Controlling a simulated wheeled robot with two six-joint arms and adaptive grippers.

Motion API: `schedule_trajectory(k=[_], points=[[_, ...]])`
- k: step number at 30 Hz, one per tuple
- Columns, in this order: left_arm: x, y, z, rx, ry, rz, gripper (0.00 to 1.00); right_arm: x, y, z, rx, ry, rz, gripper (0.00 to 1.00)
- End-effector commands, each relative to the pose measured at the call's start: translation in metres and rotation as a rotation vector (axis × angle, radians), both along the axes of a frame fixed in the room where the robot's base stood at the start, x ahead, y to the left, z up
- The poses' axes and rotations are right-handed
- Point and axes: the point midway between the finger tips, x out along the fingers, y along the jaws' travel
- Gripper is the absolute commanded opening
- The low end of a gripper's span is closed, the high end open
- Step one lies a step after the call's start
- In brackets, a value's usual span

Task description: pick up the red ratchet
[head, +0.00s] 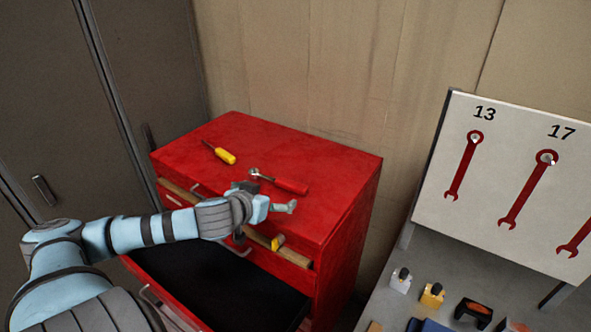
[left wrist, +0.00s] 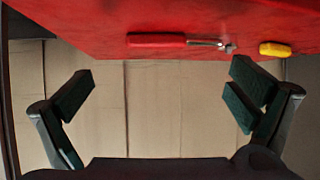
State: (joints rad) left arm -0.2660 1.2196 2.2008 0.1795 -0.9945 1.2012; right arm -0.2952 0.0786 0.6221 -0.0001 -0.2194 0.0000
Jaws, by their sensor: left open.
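The red ratchet (head: 291,186) lies on top of the red tool cabinet (head: 322,155), its metal head pointing left in the head view. In the left wrist view the red handle (left wrist: 157,40) and its metal head show whole near the top. My left gripper (head: 272,198) is open and empty, at the cabinet's front edge, just in front of the ratchet. In the left wrist view its fingers (left wrist: 162,82) stand wide apart with nothing between them, and the ratchet lies beyond the fingertips. My right gripper is not in view.
A yellow-handled screwdriver (head: 224,155) lies left of the ratchet. A lower drawer (head: 200,270) stands open under my left arm. A wooden bar with a yellow part (head: 278,242) runs along the front. A wrench board (head: 510,180) stands at right. The cabinet's back right is clear.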

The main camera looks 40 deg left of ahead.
Motion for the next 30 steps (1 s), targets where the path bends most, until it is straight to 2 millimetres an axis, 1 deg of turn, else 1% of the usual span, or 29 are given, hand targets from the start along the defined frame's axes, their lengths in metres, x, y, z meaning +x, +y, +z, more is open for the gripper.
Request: schedule_trajectory(k=[1,3,5,6,12,14,17,22,25,30], points=[[0.003,-0.001,0.009,-0.002,-0.012,-0.003,1.0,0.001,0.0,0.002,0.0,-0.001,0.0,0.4],[0.009,0.0,0.01,-0.01,-0.025,0.002,1.0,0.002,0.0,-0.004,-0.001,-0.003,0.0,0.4],[0.018,0.002,0.003,-0.017,-0.03,0.006,1.0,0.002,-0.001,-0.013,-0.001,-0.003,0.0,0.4],[0.025,0.003,-0.002,-0.023,-0.03,0.002,1.0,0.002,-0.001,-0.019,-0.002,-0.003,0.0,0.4],[0.068,0.018,-0.025,-0.016,-0.025,0.002,1.0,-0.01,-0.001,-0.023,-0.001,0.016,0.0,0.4],[0.075,0.02,-0.029,-0.014,-0.023,0.0,1.0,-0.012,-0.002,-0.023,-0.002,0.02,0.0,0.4],[0.086,0.022,-0.035,-0.014,-0.022,-0.003,1.0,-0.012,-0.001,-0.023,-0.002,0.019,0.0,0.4],[0.114,0.03,-0.053,-0.014,-0.021,-0.002,1.0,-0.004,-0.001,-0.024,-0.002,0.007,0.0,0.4],[0.123,0.033,-0.058,-0.011,-0.021,-0.003,1.0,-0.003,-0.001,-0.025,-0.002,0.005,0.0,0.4],[0.123,0.034,-0.058,-0.007,-0.02,-0.005,1.0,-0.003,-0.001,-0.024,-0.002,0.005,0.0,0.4]])
